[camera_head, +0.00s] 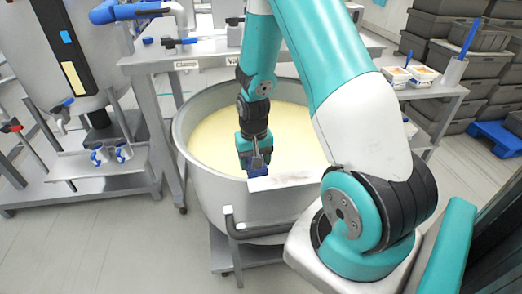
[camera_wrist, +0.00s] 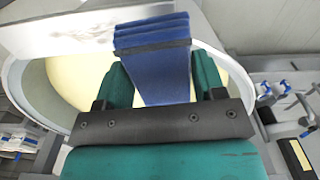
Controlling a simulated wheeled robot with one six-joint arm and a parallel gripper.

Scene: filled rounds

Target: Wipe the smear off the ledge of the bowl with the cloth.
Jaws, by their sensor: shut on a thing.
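The large steel bowl (camera_head: 212,188) holds a pale yellow mass. Its flat, pale ledge (camera_head: 262,185) crosses the near side of the rim, and it also shows at the upper left of the wrist view (camera_wrist: 40,48). A faint brownish-grey smear (camera_head: 296,177) lies on the ledge, partly hidden behind my arm. My gripper (camera_head: 255,152) points down over the near part of the bowl and is shut on the folded blue cloth (camera_wrist: 155,62). In the head view the cloth (camera_head: 258,170) is at the left end of the ledge; whether it touches the ledge I cannot tell.
A steel table (camera_head: 160,58) with small signs stands behind the bowl. At the left is a steel machine with a low shelf (camera_head: 95,165) holding blue-and-white fittings. A side table with white tubs (camera_head: 397,75) and stacked grey crates (camera_head: 455,60) stand at the right.

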